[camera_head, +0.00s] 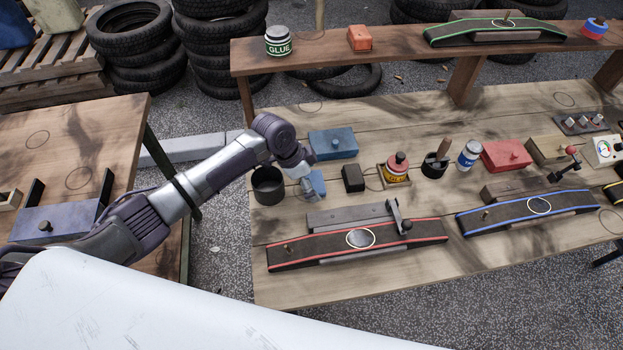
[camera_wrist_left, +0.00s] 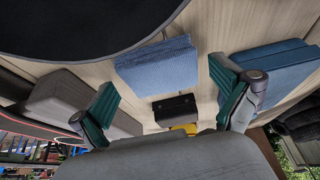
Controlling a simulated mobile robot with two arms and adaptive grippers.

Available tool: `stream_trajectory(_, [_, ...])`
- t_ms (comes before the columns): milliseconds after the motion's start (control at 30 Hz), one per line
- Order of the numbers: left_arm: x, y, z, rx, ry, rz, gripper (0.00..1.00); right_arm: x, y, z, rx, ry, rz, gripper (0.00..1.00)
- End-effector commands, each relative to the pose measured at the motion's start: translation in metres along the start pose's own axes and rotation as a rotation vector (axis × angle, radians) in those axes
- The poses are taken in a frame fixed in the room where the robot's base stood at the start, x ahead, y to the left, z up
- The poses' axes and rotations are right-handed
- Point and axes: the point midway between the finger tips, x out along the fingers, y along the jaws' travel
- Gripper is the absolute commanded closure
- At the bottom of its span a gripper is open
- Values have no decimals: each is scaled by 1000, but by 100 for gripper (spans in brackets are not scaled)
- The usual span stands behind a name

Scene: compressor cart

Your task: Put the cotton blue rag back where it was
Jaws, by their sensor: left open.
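The cotton blue rag (camera_head: 317,187) lies on the workbench (camera_head: 350,290), just right of the black pot (camera_head: 268,188). In the left wrist view the rag (camera_wrist_left: 157,65) is a folded blue ribbed pad near the pot's dark rim (camera_wrist_left: 85,30). My left gripper (camera_head: 303,177) is over the bench beside the rag and partly covers it in the head view. In the left wrist view its green-padded fingers (camera_wrist_left: 162,84) are spread apart, with the rag showing beyond the gap between them. I see nothing held. My right gripper is not in view.
A blue box (camera_head: 333,143) and a small black block (camera_head: 353,178) stand close to the rag. A red-edged curved track (camera_head: 330,246) lies in front. A raised shelf (camera_head: 390,57) runs behind. A side table (camera_head: 90,125) stands left across a gap.

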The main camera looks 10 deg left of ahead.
Motion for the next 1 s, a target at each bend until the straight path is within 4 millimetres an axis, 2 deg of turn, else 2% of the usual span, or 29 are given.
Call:
stream_trajectory(267, [-7,-1,-2,1,1,-2,0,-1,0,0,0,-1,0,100])
stream_trajectory(367, [-22,-1,-2,2,2,-3,0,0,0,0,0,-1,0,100])
stream_trajectory(700, [-93,-1,-1,1,0,-3,0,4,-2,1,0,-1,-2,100])
stream_trajectory(833, [-111,-1,-2,1,1,-2,0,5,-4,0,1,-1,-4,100])
stream_trajectory(1000, [-122,0,-1,-1,0,1,0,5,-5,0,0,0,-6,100])
